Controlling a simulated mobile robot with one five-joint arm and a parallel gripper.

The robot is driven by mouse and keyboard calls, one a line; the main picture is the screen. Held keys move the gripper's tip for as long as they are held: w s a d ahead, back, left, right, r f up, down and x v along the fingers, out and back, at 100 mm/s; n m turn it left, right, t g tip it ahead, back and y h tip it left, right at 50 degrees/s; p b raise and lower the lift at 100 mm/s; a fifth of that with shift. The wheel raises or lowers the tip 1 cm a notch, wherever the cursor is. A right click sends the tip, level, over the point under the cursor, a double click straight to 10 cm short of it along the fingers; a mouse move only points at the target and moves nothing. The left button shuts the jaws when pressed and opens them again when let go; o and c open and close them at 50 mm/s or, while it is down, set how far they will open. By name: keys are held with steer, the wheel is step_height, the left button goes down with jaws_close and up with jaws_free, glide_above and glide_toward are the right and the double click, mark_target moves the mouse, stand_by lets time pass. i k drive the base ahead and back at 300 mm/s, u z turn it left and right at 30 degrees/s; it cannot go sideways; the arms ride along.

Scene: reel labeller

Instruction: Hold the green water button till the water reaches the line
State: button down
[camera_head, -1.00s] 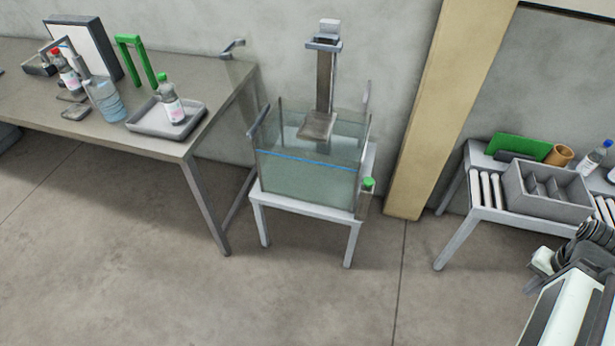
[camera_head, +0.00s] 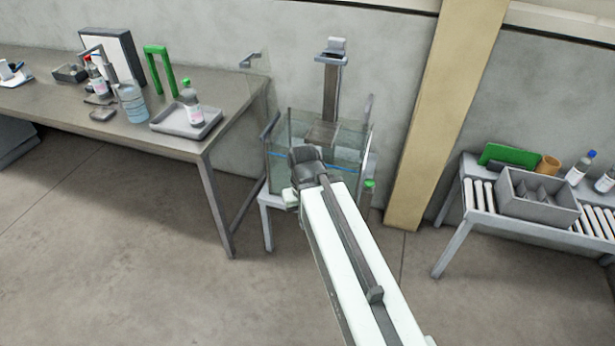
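The green button (camera_head: 369,183) sits on a small post at the front right corner of the glass tank (camera_head: 356,142). The tank stands on a low light stand (camera_head: 266,200) and has a blue line (camera_head: 345,164) across its front. Greenish water shows in the tank, but my arm covers much of the front and I cannot tell the water level against the line. My arm reaches up from the bottom right, its dark far joint in front of the tank, left of the button. My gripper's fingers are hidden; no contact with the button shows.
A long table (camera_head: 60,104) at left holds bottles, a tray (camera_head: 210,120) and a green frame (camera_head: 160,62). A low rack (camera_head: 447,240) at right bears a grey divided box (camera_head: 540,208). A tan pillar (camera_head: 425,125) stands right of the tank. Floor in front is mostly clear.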

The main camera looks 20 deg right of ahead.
mark_target(369, 183)
steer(key=u, duration=0.65)
steer(key=i, duration=1.5)
steer(key=z, duration=0.05)
